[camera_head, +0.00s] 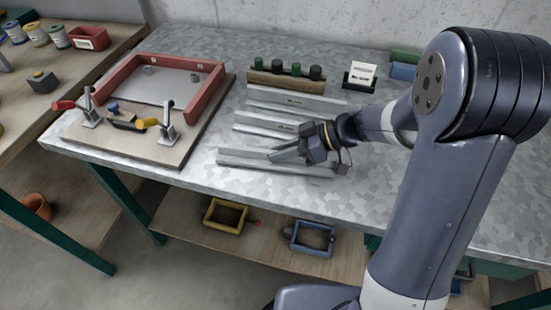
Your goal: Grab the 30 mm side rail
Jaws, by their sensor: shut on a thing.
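Three grey metal side rails lie roughly parallel on the metal-topped table: a back rail (315,105), a middle rail (255,126) and a front rail (240,160). Small dark marks show on the back and middle rails but are too small to read, so I cannot tell which rail is 30 mm. My gripper (283,154) reaches in from the right, low over the front rail, with its fingers shut on it. The gripper hides part of the front rail, and the wrist covers the right end of the middle rail.
A wooden board (165,150) with a red frame (117,78) and toggle clamps stands to the left. A rack with green and black knobs (287,80) and a small card holder (360,76) stand behind the rails.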

